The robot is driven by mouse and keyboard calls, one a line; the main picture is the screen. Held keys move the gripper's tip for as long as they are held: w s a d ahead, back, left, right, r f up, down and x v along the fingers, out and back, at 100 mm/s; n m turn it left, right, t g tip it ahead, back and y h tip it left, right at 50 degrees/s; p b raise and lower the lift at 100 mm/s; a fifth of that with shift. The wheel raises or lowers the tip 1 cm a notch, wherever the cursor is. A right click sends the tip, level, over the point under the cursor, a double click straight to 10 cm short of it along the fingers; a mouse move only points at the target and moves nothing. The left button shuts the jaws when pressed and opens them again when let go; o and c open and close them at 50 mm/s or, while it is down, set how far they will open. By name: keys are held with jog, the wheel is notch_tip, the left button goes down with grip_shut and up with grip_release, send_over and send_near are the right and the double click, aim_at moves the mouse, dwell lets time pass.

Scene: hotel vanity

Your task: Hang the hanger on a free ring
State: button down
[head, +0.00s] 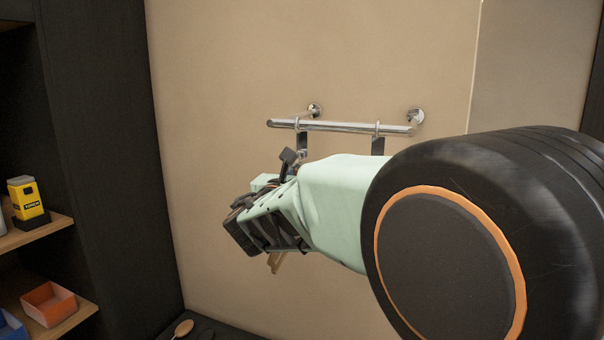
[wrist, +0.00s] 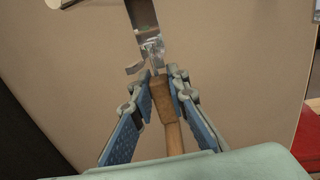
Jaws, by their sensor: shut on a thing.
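My gripper (wrist: 163,88) is shut on the wooden hanger (wrist: 173,122), with a blue-padded finger on each side of its wooden end. In the head view a bit of the wooden hanger (head: 275,263) shows below my gripper (head: 268,222); my arm hides most of it. A chrome rail (head: 340,126) on the wall bears two ring loops with dark straps, the left one (head: 299,126) and the right one (head: 378,128). In the wrist view a strap with a shiny metal end (wrist: 150,50) hangs just beyond the fingertips, close to the hanger's top. I cannot tell whether they touch.
Shelves at the left hold a yellow torch (head: 28,198) and an orange box (head: 50,303). A wooden spoon-shaped item (head: 183,328) lies on the dark surface below. The beige wall around the rail is bare. A red thing (wrist: 308,138) shows at the wrist view's right edge.

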jog(key=shift+f+b, duration=0.4)
jog(key=shift+b, duration=0.2)
dwell(0.6)
jog(key=c, duration=1.8)
grip_release()
